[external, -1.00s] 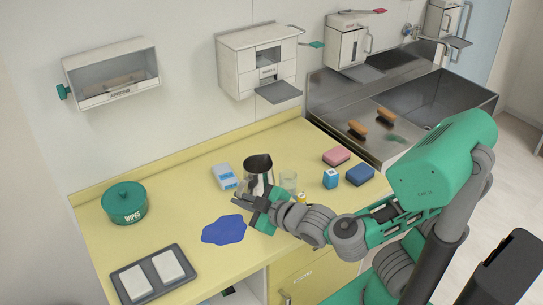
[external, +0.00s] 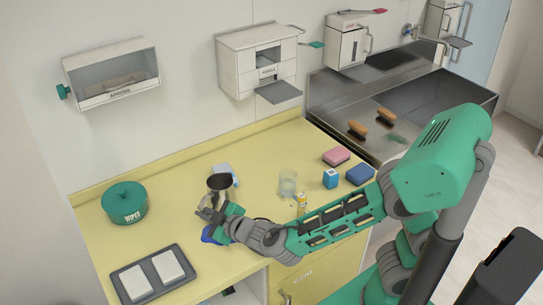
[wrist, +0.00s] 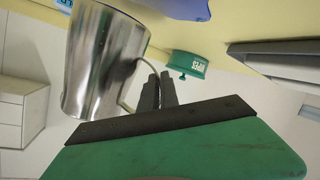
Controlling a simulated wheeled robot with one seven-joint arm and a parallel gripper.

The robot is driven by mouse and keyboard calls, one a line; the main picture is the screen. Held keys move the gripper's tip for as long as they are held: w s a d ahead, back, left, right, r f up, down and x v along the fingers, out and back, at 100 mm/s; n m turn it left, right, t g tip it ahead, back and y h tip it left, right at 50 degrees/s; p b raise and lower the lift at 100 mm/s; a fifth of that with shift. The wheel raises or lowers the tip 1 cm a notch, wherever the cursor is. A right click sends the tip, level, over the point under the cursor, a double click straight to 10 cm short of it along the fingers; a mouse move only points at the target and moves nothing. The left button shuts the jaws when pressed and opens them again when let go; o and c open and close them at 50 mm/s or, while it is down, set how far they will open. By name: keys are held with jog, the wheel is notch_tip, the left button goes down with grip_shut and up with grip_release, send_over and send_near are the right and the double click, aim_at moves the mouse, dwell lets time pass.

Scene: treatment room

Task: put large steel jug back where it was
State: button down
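The large steel jug (external: 219,184) is a shiny metal jug, now over the left-middle of the yellow counter. My gripper (external: 212,213) is at its near side. In the wrist view the jug (wrist: 92,65) fills the upper left, and my gripper's fingers (wrist: 158,88) are closed together on its thin handle (wrist: 139,66). The jug's base is hidden in the external view, so its height above the counter is hard to tell.
A blue-and-white packet (external: 224,169) is just behind the jug. A green wipes tub (external: 125,204) and a grey tray (external: 119,277) are left. Counter between tub and jug is clear.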

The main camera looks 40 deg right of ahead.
jog(key=shift+w+f, duration=0.1)
jog(key=shift+f, duration=1.7)
jog(key=c, duration=1.6)
grip_release()
jog(key=v, duration=1.1)
jog(key=shift+a+r+b, duration=0.1)
jog(key=shift+a+b, duration=0.1)
jog(key=shift+b, duration=0.2)
jog(key=shift+s+d+r, duration=0.15)
jog(key=shift+s+d, duration=0.1)
jog(key=shift+s, duration=0.25)
